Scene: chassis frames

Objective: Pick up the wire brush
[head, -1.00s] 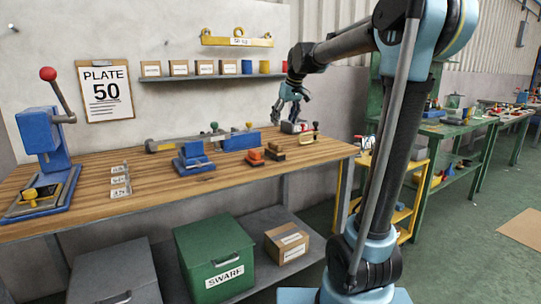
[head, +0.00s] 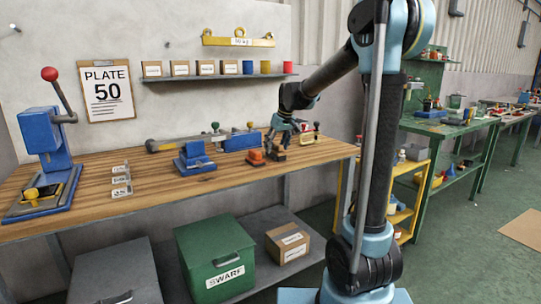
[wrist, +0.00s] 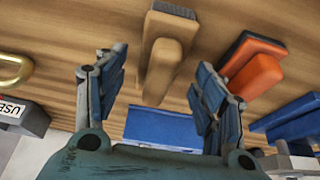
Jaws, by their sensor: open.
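A brown wooden block-shaped brush (head: 277,154), which I take to be the wire brush, lies on the workbench near its right end. In the wrist view the brush (wrist: 163,65) shows a tan handle and a grey textured end patch. My gripper (head: 283,132) is above and just behind it in the head view, partly overlapping it. In the wrist view my gripper (wrist: 158,78) is open, its fingers spread to either side of the brush, with nothing held. Whether the fingers touch it cannot be told.
An orange block with a dark base (head: 255,157) lies close beside the brush; it also shows in the wrist view (wrist: 252,75). Blue blocks (head: 193,157) stand to the left. A weight with a brass handle (head: 309,136) is to the right.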

